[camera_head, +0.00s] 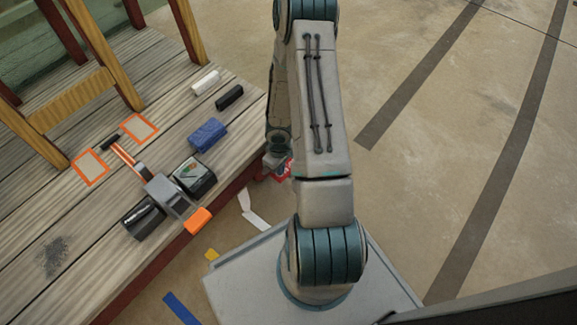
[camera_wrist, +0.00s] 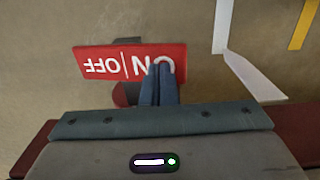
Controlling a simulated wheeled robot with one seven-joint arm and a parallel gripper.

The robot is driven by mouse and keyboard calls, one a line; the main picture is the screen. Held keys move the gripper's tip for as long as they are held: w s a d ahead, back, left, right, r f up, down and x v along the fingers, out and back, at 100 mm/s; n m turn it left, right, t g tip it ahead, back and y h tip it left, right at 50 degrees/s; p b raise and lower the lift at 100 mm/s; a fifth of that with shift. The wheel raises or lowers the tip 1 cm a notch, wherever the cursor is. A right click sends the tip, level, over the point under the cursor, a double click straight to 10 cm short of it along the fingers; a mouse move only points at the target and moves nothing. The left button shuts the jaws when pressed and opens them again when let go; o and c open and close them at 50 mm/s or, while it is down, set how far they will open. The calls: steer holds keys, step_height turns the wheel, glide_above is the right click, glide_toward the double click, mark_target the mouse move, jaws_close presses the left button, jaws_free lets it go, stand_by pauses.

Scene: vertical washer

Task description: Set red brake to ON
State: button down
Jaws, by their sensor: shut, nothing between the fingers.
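The red brake plate (camera_wrist: 100,62) carries white ON and OFF lettering, upside down in the wrist view, with ON at the right and OFF at the left. A dark and red part (camera_wrist: 123,95) shows below it, mostly hidden by my gripper. My gripper (camera_wrist: 158,70) is shut and empty, its fingertips over the ON end. I cannot tell whether they touch the plate. In the head view a bit of the red plate (camera_head: 285,170) shows at the edge of the wooden platform, mostly behind my arm. The brake's setting cannot be read clearly.
The wooden platform (camera_head: 90,225) holds a grey lever device (camera_head: 170,195) with an orange end, dark boxes, a blue block (camera_head: 208,135), and a black and a white piece. A wooden chair stands at upper left. Open floor (camera_head: 450,170) lies to the right.

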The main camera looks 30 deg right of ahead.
steer(key=shift+f+b, duration=0.75)
steer(key=shift+f, duration=0.1)
stand_by(0.3)
step_height(320, 180, up, 7)
steer(key=p, duration=0.6)
stand_by(0.7)
